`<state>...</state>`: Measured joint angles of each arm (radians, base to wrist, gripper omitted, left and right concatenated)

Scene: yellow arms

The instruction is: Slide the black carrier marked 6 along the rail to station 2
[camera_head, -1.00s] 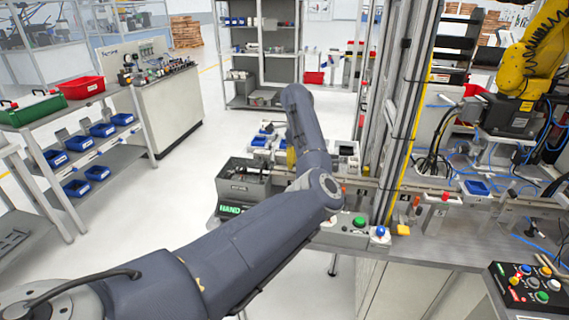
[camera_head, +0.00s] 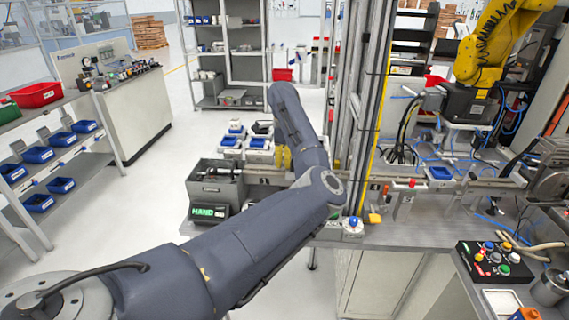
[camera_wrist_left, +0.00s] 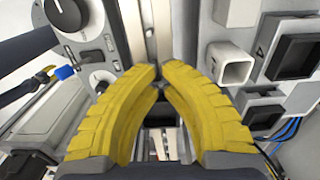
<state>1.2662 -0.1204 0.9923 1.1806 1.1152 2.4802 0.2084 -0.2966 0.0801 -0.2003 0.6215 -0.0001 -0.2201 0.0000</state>
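My left gripper (camera_head: 283,158) is over the left part of the rail (camera_head: 255,180) in the head view, partly behind my own arm. In the left wrist view its two yellow fingers (camera_wrist_left: 159,77) bow inward and their tips nearly meet. A small dark shape shows between the tips; I cannot tell whether it is held. I cannot make out a carrier marked 6; my arm hides part of the rail. The station 2 label (camera_head: 375,187) is on the rail, right of the upright post. My right gripper is out of view.
A grey bin (camera_head: 215,185) with a green-lit display stands at the rail's left end. White and blue parts (camera_head: 258,143) sit behind the rail. An upright frame (camera_head: 358,110) rises right of my gripper. A red-topped piece (camera_head: 412,183) is near station 3.

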